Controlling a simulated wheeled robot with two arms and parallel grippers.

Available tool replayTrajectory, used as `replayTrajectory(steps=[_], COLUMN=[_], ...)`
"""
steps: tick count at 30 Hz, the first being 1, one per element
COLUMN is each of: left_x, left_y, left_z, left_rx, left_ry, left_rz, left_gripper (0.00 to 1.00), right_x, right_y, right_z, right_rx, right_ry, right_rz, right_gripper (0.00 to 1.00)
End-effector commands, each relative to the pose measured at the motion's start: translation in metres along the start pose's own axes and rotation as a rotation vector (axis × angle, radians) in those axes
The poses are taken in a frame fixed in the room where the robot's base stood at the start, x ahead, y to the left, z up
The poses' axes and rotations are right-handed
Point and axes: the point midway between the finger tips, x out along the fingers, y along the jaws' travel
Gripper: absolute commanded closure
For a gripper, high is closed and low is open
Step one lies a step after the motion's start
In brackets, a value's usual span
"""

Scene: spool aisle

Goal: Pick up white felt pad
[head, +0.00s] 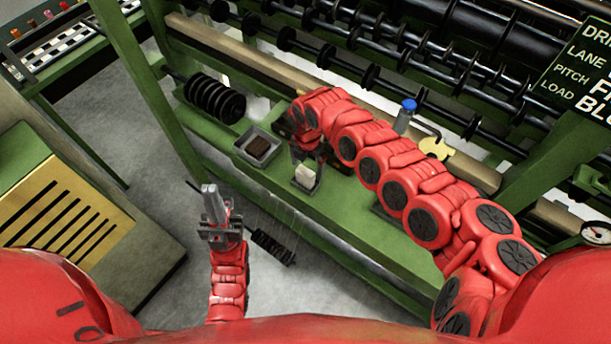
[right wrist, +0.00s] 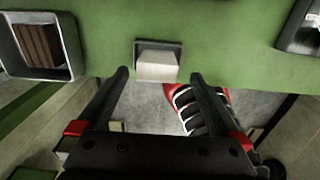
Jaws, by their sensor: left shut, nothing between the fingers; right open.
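The white felt pad (head: 304,175) is a small pale block at the front edge of the green shelf. In the right wrist view the pad (right wrist: 157,66) sits in a small grey holder (right wrist: 145,44). My right gripper (head: 307,184) is open around the front of the pad in the head view. In the right wrist view its two dark fingers (right wrist: 160,76) are spread to either side, with the pad just beyond their tips and apparently not gripped. My left gripper (head: 209,190) is shut and empty, off to the left over the grey floor.
A grey tray (head: 240,153) with a brown block (head: 257,145) stands left of the pad. A blue-capped bottle (head: 404,117) stands behind my right arm. Black discs (head: 214,98) and roller bars lie behind. A dark coil (head: 270,247) hangs below the shelf edge.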

Motion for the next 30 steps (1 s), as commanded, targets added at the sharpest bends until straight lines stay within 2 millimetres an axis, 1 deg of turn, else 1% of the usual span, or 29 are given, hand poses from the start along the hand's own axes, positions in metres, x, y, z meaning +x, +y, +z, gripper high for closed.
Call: replayTrajectory(steps=[1, 4, 9, 12, 18, 20, 21, 26, 30], left_x=[0.007, 0.011, 0.012, 0.013, 0.012, 0.012, 0.012, 0.012, 0.012], left_y=[0.0, -0.001, -0.001, -0.001, -0.001, -0.001, -0.001, -0.001, -0.001], left_z=[-0.001, -0.002, -0.002, -0.002, -0.002, -0.002, -0.002, -0.002, -0.002], left_rx=[0.0, 0.0, 0.0, 0.0, 0.0, 0.0, 0.0, 0.0, 0.0], left_ry=[0.001, 0.0, 0.0, 0.0, 0.0, 0.0, 0.0, 0.0, 0.0], left_rz=[0.0, 0.0, 0.0, 0.0, 0.0, 0.0, 0.0, 0.0, 0.0], left_gripper=[1.0, 1.0, 1.0, 1.0, 1.0, 1.0, 1.0, 1.0, 1.0], right_x=[0.004, 0.017, 0.036, 0.041, 0.041, 0.041, 0.041, 0.041, 0.041], right_y=[0.002, 0.005, 0.004, 0.004, 0.003, 0.003, 0.004, 0.004, 0.003], right_z=[-0.004, -0.006, -0.003, -0.003, -0.002, -0.003, -0.002, -0.002, -0.002], right_rx=[-0.002, -0.003, 0.0, -0.001, 0.0, 0.0, 0.0, 0.0, 0.0], right_ry=[0.004, 0.004, 0.002, 0.001, 0.0, 0.0, 0.0, 0.0, 0.0], right_rz=[-0.002, 0.0, 0.0, -0.001, -0.001, -0.001, -0.001, -0.001, -0.001], right_gripper=[0.0, 0.0, 0.0, 0.0, 0.0, 0.09, 0.16, 0.45, 0.7])
